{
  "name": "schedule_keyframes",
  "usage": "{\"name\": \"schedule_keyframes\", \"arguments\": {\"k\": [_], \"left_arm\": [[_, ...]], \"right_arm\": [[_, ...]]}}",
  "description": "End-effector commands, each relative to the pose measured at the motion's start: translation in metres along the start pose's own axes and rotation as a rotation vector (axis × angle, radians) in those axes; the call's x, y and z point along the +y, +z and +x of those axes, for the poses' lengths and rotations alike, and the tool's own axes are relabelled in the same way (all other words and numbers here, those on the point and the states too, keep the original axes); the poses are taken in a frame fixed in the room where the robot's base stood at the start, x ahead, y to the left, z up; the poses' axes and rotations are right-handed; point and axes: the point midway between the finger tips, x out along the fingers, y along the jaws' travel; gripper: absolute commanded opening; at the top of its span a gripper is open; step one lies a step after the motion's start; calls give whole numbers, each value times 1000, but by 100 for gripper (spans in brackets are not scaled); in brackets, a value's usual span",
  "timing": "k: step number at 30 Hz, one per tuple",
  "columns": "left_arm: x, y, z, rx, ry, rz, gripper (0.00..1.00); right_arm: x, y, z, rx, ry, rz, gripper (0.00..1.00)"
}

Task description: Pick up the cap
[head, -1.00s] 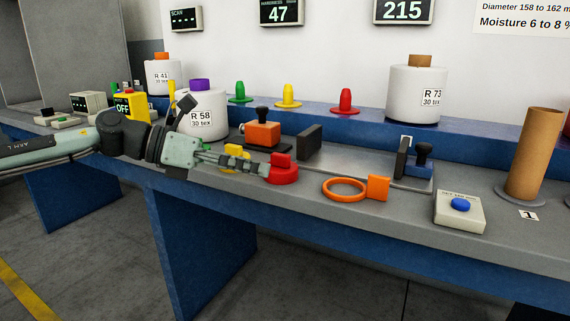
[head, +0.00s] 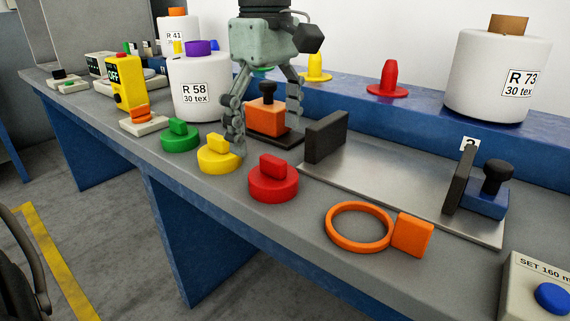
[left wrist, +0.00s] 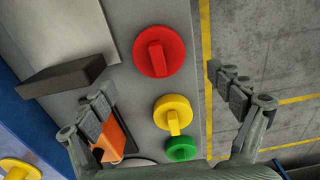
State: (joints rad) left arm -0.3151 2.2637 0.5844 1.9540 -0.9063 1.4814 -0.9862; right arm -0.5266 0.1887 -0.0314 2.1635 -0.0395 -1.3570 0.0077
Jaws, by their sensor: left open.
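Three caps with raised grips stand in a row along the front of the grey bench: green (head: 180,136), yellow (head: 220,154) and red (head: 273,180). In the left wrist view the red cap (left wrist: 159,51), yellow cap (left wrist: 173,114) and green cap (left wrist: 181,149) lie below and between the fingers. My left gripper (head: 266,138) points down, open and empty, just behind the yellow cap in the head view. Its spread fingers also show in the left wrist view (left wrist: 165,98). I cannot tell its exact height above the bench. My right gripper is not in view.
An orange block with a black knob (head: 267,115) stands close behind the fingers. A metal plate with a dark upright block (head: 326,137) lies to the right. An orange ring (head: 358,245) lies at the front. Bobbin R 58 (head: 200,75) stands at the left.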

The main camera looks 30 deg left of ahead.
Motion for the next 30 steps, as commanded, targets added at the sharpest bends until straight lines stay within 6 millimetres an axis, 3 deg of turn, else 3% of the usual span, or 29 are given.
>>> {"name": "schedule_keyframes", "arguments": {"k": [13, 23, 30], "left_arm": [[2, 8, 60, -5, -3, -2, 91], [3, 8, 67, -6, 2, -5, 91], [3, 8, 67, -6, 2, -5, 62]], "right_arm": [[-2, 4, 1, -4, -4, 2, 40], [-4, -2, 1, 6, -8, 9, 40], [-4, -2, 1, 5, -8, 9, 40]]}}
